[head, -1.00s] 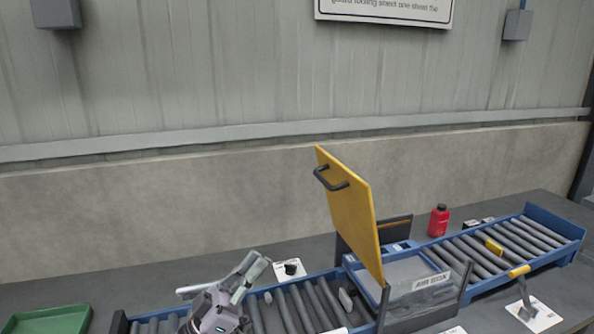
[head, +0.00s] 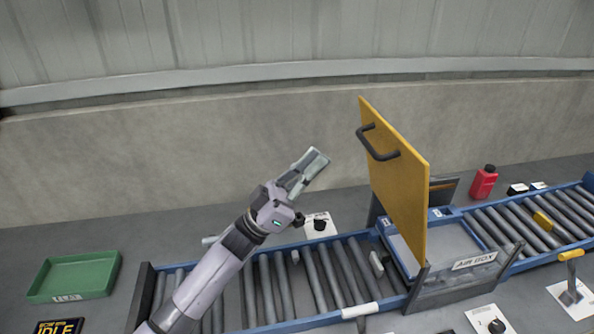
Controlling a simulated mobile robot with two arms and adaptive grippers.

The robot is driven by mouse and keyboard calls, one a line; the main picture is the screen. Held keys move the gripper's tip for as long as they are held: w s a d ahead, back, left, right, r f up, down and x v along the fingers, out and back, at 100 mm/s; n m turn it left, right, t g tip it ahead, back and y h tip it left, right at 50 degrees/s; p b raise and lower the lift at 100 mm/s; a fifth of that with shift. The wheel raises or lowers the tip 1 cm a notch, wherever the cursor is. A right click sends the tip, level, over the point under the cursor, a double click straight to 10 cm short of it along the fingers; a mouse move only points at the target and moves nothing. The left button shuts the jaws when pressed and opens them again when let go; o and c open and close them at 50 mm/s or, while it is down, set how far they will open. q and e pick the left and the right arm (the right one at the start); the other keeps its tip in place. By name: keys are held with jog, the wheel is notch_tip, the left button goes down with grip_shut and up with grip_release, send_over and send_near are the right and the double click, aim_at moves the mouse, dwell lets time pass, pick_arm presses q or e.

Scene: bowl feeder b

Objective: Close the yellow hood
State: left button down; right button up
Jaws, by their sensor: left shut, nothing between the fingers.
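The yellow hood (head: 398,185) stands raised, nearly upright, over the box labelled AIR BOX (head: 458,278). A black handle (head: 376,143) is on the hood's left face, near its top. My left gripper (head: 317,161) is shut and empty. It is in the air to the left of the hood, near the handle's height in the picture, with a gap between them. My left arm reaches up from the bottom left across the rollers. My right gripper does not show.
A roller conveyor (head: 290,326) runs on both sides of the box. A green tray (head: 76,277) lies at the left. A red bottle (head: 483,182) stands behind the right rollers. A lever (head: 570,277) is at the front right, and a black knob (head: 320,224) is behind the left rollers.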

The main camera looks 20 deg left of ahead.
pick_arm(q)
jog(key=w+d, duration=0.1)
jog(key=w+d+r+p, duration=0.1)
jog(key=d, duration=0.1)
jog(key=d+r+p, duration=0.1)
jog(key=shift+w+d, duration=0.4)
